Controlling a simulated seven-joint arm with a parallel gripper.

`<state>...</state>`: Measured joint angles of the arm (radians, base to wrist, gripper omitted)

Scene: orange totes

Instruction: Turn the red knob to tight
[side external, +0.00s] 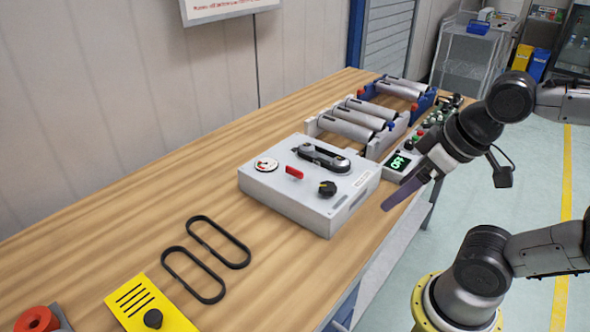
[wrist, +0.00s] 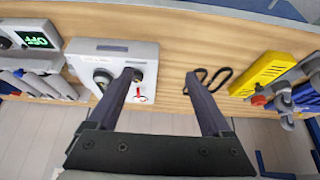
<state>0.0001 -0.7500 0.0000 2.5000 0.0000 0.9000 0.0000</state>
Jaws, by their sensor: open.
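The red knob (side external: 295,172) is a small bar-shaped handle on the top of a light grey box (side external: 350,204), between a round dial (side external: 266,164) and a black knob (side external: 327,188). I cannot read any "tight" mark. In the wrist view, the box (wrist: 112,47) lies at left, and a small patch of red shows beside my left finger, partly hidden. My gripper (side external: 400,193) is open and empty, above and to the right of the box in the side view.
Two black loops (side external: 205,260) and a yellow panel (side external: 150,303) lie towards the lower left. Wood between is clear.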

